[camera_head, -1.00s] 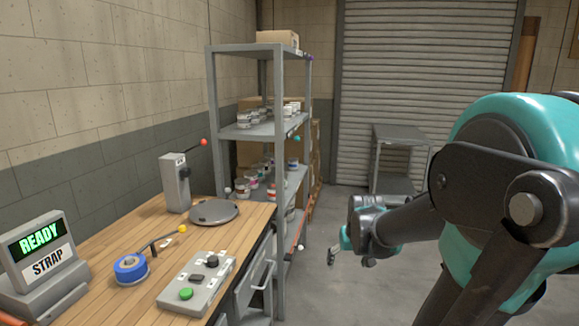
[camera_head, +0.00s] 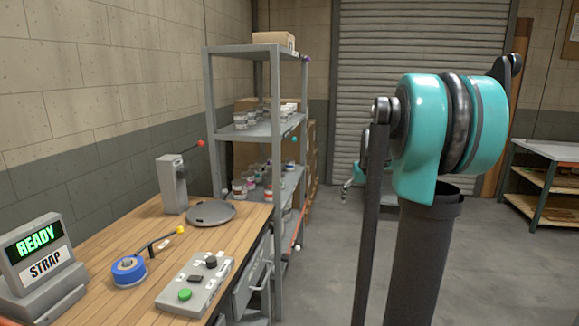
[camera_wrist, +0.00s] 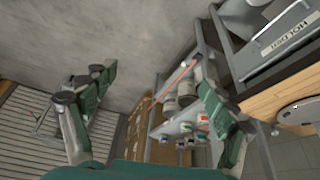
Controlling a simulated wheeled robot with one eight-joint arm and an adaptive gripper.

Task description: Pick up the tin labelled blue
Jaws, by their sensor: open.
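Several small tins stand on the grey rack: a group on the middle shelf (camera_head: 262,128) and another on the lower shelf (camera_head: 285,186). Their labels are too small to read, and I cannot tell which tin is labelled blue. My gripper (camera_head: 350,182) is partly hidden behind my arm in the head view, to the right of the rack and apart from it. In the wrist view my gripper (camera_wrist: 155,88) has its fingers wide apart with nothing between them. That tilted view shows tins (camera_wrist: 183,128) on the rack beyond, close to the right finger.
A cardboard box (camera_head: 273,39) tops the rack. Another table (camera_head: 553,150) stands at right.

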